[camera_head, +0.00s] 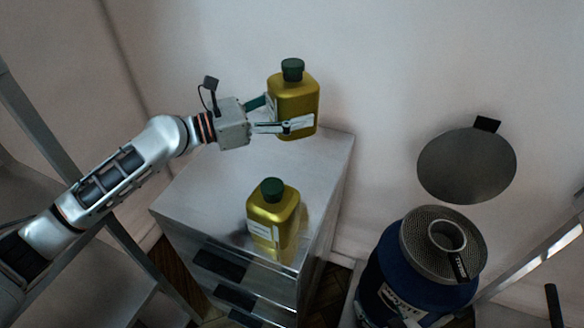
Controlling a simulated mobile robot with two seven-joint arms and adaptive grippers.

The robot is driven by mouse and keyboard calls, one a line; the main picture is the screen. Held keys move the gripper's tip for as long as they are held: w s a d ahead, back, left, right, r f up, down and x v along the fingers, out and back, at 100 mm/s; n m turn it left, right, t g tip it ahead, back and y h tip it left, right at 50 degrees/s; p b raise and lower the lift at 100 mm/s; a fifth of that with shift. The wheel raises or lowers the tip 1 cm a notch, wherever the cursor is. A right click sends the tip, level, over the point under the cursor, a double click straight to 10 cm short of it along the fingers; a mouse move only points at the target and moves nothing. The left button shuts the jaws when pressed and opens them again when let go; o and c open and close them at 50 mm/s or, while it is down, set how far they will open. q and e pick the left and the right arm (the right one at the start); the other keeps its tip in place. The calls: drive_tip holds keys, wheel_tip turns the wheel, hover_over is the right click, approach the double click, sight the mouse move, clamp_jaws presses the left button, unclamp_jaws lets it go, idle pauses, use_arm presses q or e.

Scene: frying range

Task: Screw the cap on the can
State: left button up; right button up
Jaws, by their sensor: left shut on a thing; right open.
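A yellow-gold can (301,88) with a dark green cap (292,69) on its top is upright at the back of the metal cabinet. My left gripper (285,115) is shut on this can, with one finger across its front and the other partly hidden. I cannot tell whether the can touches the cabinet top. A second gold can (270,226) with a green cap (272,190) stands upright at the cabinet's front edge, apart from the gripper. Both caps sit on their necks; how tight they are does not show.
The metal cabinet top (205,190) is bare on its left. A blue drum (370,280) with a grey mesh top (412,245) stands at lower right. A dark disc (465,165) with a black tab is above it, near the wall. A metal bar crosses the right edge.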

use_arm(q)
wheel_tip(320, 180, down, 12)
drive_tip(key=shift+r+b, duration=0.1)
drive_tip(key=shift+b, duration=0.7)
use_arm(e)
drive_tip(key=shift+w+a+r+y, duration=0.3)
drive_tip(key=shift+w+a+r, duration=0.05)
drive_tip(key=shift+w+a, duration=0.4)
drive_tip(key=shift+s+f, duration=0.15)
use_arm(q)
drive_tip(key=shift+f, duration=0.45)
drive_tip(key=shift+f+b, duration=0.3)
drive_tip(key=shift+f, duration=1.45)
use_arm(e)
drive_tip(key=shift+f, duration=0.35)
use_arm(q)
drive_tip(key=shift+f, duration=0.15)
